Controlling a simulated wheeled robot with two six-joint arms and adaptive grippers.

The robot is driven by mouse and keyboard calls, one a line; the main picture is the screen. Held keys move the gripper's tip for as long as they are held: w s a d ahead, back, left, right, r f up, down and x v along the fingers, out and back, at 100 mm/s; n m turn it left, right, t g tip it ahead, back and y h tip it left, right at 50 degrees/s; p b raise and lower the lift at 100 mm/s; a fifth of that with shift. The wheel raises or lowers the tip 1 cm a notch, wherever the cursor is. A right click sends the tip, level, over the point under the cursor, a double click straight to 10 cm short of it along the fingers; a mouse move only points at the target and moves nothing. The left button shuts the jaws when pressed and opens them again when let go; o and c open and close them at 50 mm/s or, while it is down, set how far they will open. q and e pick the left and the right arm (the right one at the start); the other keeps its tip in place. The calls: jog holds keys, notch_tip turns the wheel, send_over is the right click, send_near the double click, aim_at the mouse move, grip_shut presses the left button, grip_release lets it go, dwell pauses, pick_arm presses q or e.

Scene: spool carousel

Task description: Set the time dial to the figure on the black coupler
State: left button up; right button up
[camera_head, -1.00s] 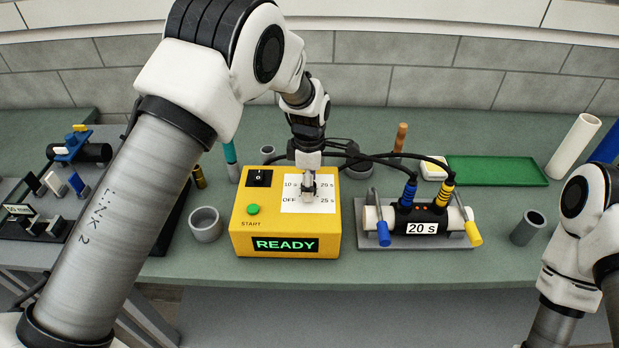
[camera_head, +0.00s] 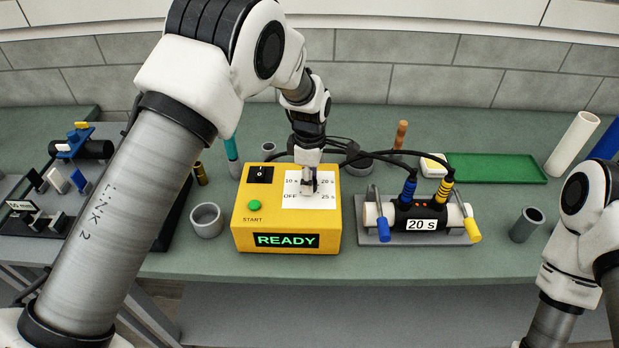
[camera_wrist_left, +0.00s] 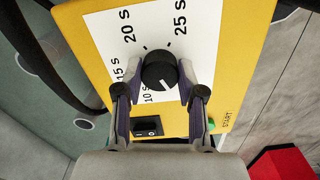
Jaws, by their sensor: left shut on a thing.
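The yellow control box (camera_head: 285,221) stands on the bench with its display reading READY. The black time dial (camera_wrist_left: 160,70) is on the box's white scale plate (camera_head: 322,201). My left gripper (camera_head: 309,186) reaches down from above and is shut on the dial, one finger on each side. In the left wrist view the dial's white pointer mark points down, away from the 20 s and 25 s figures; the OFF figure is hidden there. The black coupler (camera_head: 406,216), right of the box, carries a label (camera_head: 421,225) reading 20 s. My right gripper is out of view.
The green START button (camera_head: 254,205) and black power switch (camera_head: 260,174) sit left of the scale. Black cables (camera_head: 375,159) run behind the box to the coupler. A grey ring (camera_head: 206,220) stands left of the box; a green tray (camera_head: 496,168) lies back right.

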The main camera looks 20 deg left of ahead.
pick_arm(q)
jog(key=m, duration=0.4)
jog(key=shift+s+f, duration=0.2)
jog(key=shift+f, duration=0.05)
jog(key=m+p, duration=0.1)
jog(key=m, duration=0.3)
jog(key=shift+m, duration=0.4)
jog(key=m, duration=0.8)
jog(key=m+p, duration=0.1)
jog(key=m, duration=0.3)
jog(key=shift+m, duration=0.3)
jog(key=m, duration=0.9)
jog(key=shift+p, duration=0.3)
jog(key=shift+m, duration=1.9)
